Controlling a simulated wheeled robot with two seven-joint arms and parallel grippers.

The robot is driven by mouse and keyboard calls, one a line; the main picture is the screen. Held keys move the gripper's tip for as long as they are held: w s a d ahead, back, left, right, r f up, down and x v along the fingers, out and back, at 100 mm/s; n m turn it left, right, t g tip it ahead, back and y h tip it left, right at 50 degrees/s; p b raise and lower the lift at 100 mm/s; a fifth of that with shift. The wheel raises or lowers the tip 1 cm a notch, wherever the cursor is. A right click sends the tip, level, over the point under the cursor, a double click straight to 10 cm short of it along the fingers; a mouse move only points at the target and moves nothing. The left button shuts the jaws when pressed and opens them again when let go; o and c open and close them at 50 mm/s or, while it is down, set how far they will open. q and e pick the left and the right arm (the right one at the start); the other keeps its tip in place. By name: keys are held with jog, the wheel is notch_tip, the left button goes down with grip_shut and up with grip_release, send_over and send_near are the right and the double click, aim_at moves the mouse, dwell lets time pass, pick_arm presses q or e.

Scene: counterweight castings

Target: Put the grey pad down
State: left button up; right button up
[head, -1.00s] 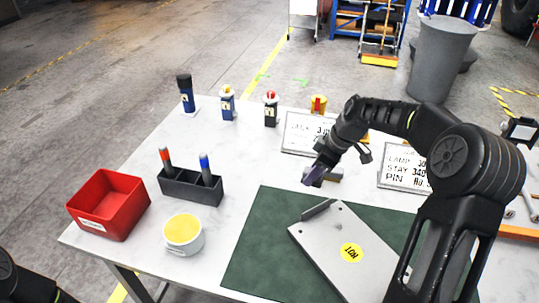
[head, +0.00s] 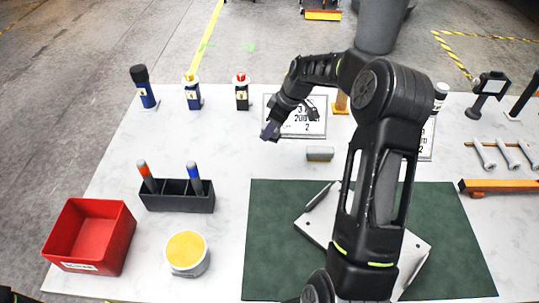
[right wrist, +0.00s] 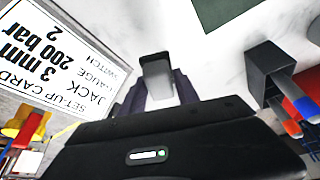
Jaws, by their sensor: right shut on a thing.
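My right gripper (head: 270,132) is above the white table at the lower left edge of the JACK set-up card. In the right wrist view its purple fingers (right wrist: 160,92) are shut on the grey pad (right wrist: 157,72), which shows between them with white tabletop beyond. In the head view the held pad is hidden or too small to make out. A separate grey block (head: 320,154) lies on the table, right of and apart from the gripper.
The green mat (head: 270,235) carries a grey plate (head: 318,222), partly behind my right arm. A pen holder (head: 178,202), red bin (head: 92,235) and yellow-topped tub (head: 187,254) stand left. The JACK card (head: 300,122) and bottles are behind. White table (head: 225,145) is clear left of the gripper.

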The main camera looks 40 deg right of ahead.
aim_at(271, 139)
notch_tip(271, 139, down, 4)
jog(key=shift+f, duration=0.25)
jog(key=shift+f+b, duration=0.85)
jog(key=shift+f, duration=1.65)
jog(key=shift+f+b, duration=0.2)
jog(key=shift+b, duration=0.1)
jog(key=o, duration=1.2)
jog(key=shift+r, duration=0.15)
